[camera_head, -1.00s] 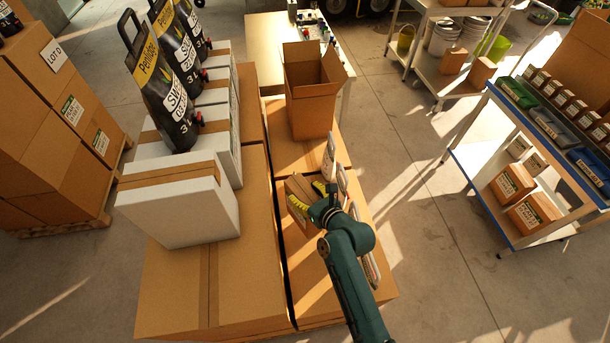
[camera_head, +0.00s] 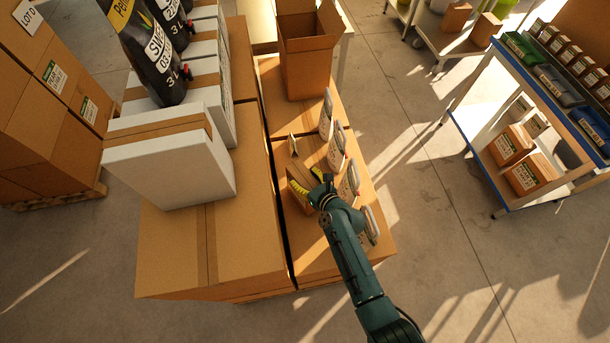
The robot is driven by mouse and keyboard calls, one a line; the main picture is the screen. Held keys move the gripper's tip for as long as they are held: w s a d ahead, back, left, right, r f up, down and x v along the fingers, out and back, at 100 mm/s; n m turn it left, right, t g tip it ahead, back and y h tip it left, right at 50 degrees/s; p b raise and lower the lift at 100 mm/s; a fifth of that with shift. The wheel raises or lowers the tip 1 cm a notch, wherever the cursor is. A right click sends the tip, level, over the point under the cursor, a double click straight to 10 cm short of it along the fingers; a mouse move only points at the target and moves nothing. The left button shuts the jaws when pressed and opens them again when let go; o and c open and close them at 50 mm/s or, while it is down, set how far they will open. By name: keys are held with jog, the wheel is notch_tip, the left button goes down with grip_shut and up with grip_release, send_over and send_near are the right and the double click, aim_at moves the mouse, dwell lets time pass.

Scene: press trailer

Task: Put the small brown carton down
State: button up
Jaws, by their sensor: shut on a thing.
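The small brown carton (camera_head: 297,192) is between the yellow-padded fingers of my gripper (camera_head: 310,184), which is shut on it. The carton is over the top of the right-hand large brown carton (camera_head: 318,258), left of a row of pouches. My gripper covers its right part. I cannot tell whether its underside touches the surface below or hangs just above it.
Several white-and-brown pouches (camera_head: 349,182) stand in a row close to the right of my gripper. A small card (camera_head: 293,145) stands behind the carton. An open brown box (camera_head: 307,70) stands further back. A white box (camera_head: 170,165) is at the left.

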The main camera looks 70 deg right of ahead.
jog(key=shift+w+d+r, duration=0.1)
jog(key=shift+d+r, duration=0.1)
jog(key=shift+r, duration=0.15)
jog(key=o, duration=0.9)
jog(key=shift+a+f, duration=0.15)
jog(key=shift+f, duration=0.25)
jog(key=o, duration=0.4)
jog(key=shift+c, duration=0.2)
